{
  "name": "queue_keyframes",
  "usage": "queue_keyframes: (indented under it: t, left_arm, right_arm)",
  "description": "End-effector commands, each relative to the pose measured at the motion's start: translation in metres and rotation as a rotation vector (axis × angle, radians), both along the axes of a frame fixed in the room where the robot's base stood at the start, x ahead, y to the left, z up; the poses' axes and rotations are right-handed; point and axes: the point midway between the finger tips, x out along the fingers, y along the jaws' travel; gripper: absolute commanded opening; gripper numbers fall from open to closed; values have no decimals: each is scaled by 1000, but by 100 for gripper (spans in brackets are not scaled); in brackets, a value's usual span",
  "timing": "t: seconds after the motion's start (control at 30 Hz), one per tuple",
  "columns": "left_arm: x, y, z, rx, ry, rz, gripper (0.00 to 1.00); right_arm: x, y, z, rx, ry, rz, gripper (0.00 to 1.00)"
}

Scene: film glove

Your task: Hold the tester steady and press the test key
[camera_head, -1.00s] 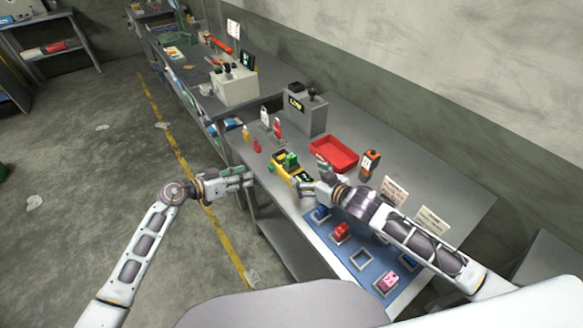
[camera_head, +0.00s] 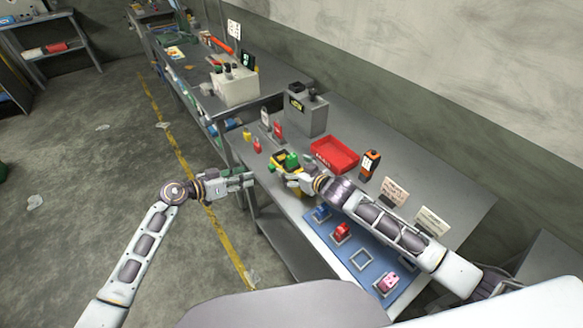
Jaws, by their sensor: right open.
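A yellow device with a green block on top (camera_head: 284,162), which seems to be the tester, sits near the left edge of the grey workbench (camera_head: 445,188). My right gripper (camera_head: 296,177) is open at its near right side and covers part of it. Whether they touch, I cannot tell. The test key is too small to make out. My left gripper (camera_head: 246,180) is by the bench's left edge, apart from the yellow device. The gap between its fingers is unclear.
A red tray (camera_head: 334,154) and an orange-black device (camera_head: 370,164) stand behind my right gripper. A grey box with a display (camera_head: 306,112) stands further back. A blue mat (camera_head: 342,256) with colored blocks lies under my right arm. Small red and yellow items stand near the left edge.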

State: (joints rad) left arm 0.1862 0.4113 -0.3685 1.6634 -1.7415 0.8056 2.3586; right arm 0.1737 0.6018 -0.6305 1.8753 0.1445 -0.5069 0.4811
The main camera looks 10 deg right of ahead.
Motion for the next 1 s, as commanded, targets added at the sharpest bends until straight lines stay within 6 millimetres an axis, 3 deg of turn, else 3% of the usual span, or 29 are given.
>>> queue_keyframes:
  t: [0.3, 0.7, 1.0]
  left_arm:
    - [0, 0, 0, 0, 0, 0, 36]
    - [0, 0, 0, 0, 0, 0, 36]
    - [0, 0, 0, 0, 0, 0, 36]
  right_arm:
    - [16, 8, -7, 0, -1, 1, 88]
    - [18, 9, -8, -1, 0, 0, 86]
    - [17, 9, -9, -1, 0, 0, 48]
